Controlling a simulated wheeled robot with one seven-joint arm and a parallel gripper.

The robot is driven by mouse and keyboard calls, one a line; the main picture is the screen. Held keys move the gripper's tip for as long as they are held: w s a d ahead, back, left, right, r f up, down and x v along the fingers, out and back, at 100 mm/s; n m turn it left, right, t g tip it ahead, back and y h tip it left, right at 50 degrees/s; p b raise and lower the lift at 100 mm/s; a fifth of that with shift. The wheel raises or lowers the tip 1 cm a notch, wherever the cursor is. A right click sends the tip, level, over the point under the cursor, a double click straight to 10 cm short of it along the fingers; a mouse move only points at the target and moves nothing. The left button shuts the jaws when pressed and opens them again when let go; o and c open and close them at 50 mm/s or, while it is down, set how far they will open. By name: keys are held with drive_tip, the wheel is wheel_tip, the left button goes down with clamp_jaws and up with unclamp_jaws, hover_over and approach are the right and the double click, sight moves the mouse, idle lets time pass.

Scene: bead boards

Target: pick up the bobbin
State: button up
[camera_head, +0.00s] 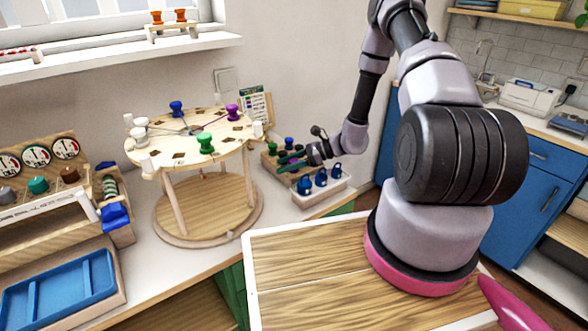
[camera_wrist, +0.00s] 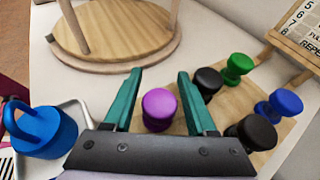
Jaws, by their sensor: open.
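My gripper (camera_wrist: 159,72) is open, its two teal fingers spread and nothing held. In the wrist view a purple bobbin (camera_wrist: 159,108) shows between the fingers, upright on a wooden board (camera_wrist: 226,103). I cannot tell whether the fingertips are level with it or above it. To its right on the board are a black bobbin (camera_wrist: 209,82), a green one (camera_wrist: 238,66), a blue one (camera_wrist: 284,103) and another black one (camera_wrist: 255,131). In the head view my gripper (camera_head: 291,161) is over this board at the back of the counter, and the purple bobbin there is hidden or unclear.
A white tray (camera_head: 322,195) with blue handled pieces stands just in front of the board. To the left is a round two-tier wooden stand (camera_head: 208,221) with bobbins on top. A card on an easel (camera_head: 254,103) stands behind.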

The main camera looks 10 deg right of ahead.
clamp_jaws()
drive_tip(key=shift+r, duration=0.1)
